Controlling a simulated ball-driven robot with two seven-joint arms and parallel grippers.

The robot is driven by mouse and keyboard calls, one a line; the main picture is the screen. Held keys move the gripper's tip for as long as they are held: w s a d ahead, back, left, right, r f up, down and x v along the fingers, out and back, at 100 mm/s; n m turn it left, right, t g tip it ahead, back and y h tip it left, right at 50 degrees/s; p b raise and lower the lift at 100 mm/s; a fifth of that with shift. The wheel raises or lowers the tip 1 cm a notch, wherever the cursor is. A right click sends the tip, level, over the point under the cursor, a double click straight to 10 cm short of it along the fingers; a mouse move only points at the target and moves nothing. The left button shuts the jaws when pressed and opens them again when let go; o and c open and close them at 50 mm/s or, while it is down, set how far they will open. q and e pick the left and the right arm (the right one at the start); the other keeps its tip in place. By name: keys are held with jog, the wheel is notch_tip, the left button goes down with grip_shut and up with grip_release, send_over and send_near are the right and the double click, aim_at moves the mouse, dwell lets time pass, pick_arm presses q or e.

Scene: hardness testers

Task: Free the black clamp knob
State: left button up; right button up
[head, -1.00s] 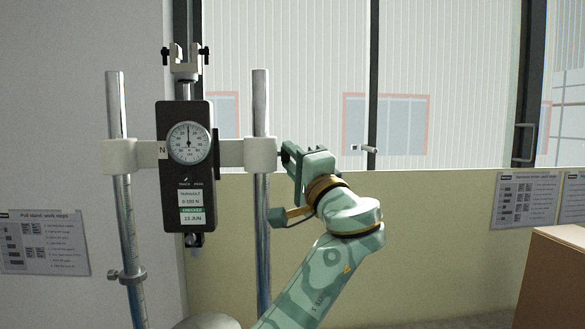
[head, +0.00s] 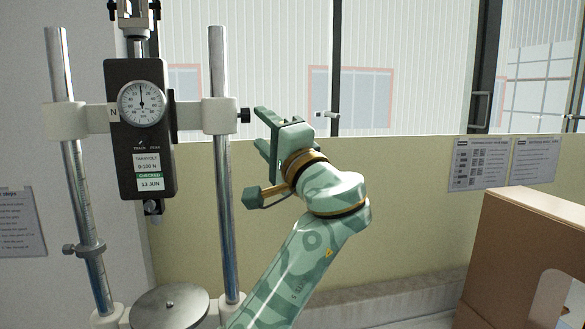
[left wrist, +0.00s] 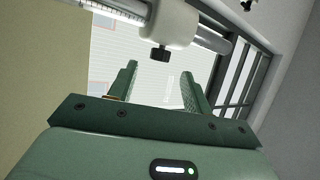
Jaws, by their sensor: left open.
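The black clamp knob (head: 244,115) sticks out to the right from the white clamp block (head: 219,116) on the right-hand post of the test stand. In the left wrist view the knob (left wrist: 160,54) shows below the white block, ahead of the fingers and roughly midway between them. My left gripper (head: 262,129) is open and empty, just right of the knob, with a small gap. Its open fingers (left wrist: 158,74) also show in the left wrist view. My right gripper is out of view.
A force gauge (head: 128,130) with a round dial hangs between the two metal posts. A round metal plate (head: 170,305) lies at the stand's base. A brown box (head: 515,235) stands at the right. The space between gripper and box looks free.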

pick_arm(q)
jog(key=b+v, duration=0.1)
jog(key=v, duration=1)
jog(key=shift+s+d, duration=0.15)
jog(key=shift+s, duration=0.05)
jog(key=shift+f, duration=0.1)
jog(key=shift+c, duration=0.2)
